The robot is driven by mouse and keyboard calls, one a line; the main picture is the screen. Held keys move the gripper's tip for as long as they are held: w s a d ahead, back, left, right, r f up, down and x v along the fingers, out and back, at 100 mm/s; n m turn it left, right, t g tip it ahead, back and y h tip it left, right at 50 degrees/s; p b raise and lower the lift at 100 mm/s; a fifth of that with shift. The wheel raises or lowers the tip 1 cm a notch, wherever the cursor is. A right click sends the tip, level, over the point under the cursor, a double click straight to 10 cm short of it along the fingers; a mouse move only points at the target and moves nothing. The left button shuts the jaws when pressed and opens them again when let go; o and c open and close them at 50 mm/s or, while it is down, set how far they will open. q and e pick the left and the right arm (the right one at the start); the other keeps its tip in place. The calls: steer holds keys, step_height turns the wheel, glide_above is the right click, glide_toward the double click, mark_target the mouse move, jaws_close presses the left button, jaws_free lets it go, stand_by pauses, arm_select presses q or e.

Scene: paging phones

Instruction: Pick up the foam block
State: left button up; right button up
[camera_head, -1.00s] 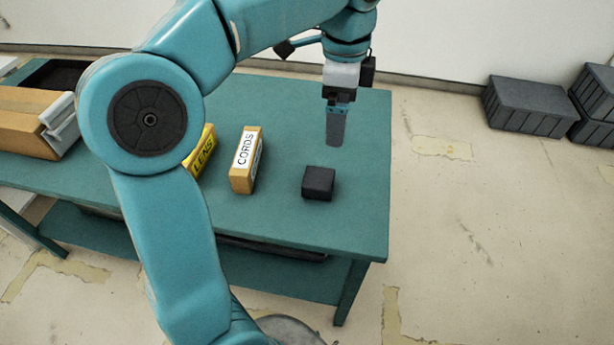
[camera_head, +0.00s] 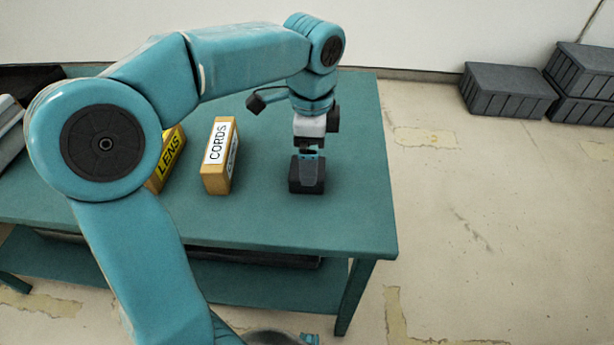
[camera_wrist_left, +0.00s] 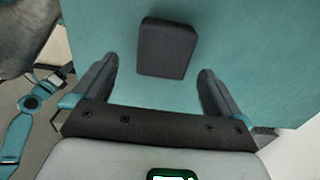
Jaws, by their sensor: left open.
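The foam block is a small dark grey block (camera_head: 296,183) lying on the green table (camera_head: 275,228), near its right end. My left gripper (camera_head: 308,178) points down over it and overlaps it in the head view. In the left wrist view the block (camera_wrist_left: 167,48) shows ahead of the open fingers of my left gripper (camera_wrist_left: 158,66), in line with the gap between them. Green table shows on both sides, and no finger visibly touches the block.
The table's right edge is close to the block. Dark crates (camera_head: 510,90) stand on the floor at back right.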

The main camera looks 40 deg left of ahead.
mark_target(294, 178)
arm_select(q)
steer(key=f, duration=0.1)
steer(key=f+b, duration=0.1)
steer(key=f, duration=0.3)
steer(key=shift+a+f+b, duration=0.2)
steer(key=shift+a+b, duration=0.2)
steer(key=c, duration=1)
steer(key=shift+o, duration=0.2)
